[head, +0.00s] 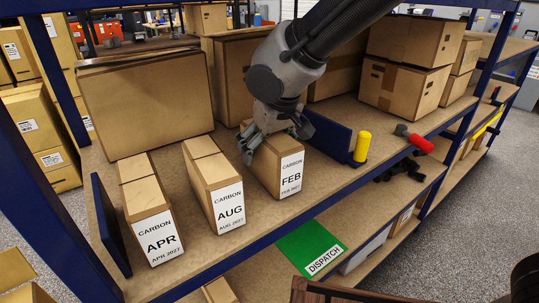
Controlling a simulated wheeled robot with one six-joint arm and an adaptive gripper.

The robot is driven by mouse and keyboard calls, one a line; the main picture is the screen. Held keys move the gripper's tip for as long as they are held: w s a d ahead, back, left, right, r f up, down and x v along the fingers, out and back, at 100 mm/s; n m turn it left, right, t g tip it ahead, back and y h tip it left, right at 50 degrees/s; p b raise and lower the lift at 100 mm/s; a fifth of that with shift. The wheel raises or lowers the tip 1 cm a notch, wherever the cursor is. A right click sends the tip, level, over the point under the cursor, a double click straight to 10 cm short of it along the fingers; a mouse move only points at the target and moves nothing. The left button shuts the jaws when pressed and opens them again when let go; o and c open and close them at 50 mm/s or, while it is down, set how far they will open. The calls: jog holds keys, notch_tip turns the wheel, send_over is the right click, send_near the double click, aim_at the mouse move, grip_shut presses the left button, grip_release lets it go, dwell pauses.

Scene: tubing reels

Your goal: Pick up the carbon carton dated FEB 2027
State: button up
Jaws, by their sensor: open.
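The carbon carton marked FEB (290,177) stands upright on the shelf, the rightmost of three cartons in a row. The small date line under FEB is too small to read with certainty. My gripper (275,140) reaches down from above over this carton. Its fingers are open, one at the carton's left side and the other near its upper right. I cannot tell whether they touch it. The carton marked AUG (229,206) stands to its left. The carton marked APR (161,236) stands farthest left.
A blue divider (327,134) and a yellow cylinder (362,146) stand right of the FEB carton. A red-ended tool (419,143) lies farther right. Large boxes (150,103) stand behind. A green DISPATCH mat (311,249) lies on the lower level. Another blue divider (111,225) stands left of APR.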

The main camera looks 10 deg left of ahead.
jog(key=c, duration=1.1)
jog(key=shift+c, duration=0.2)
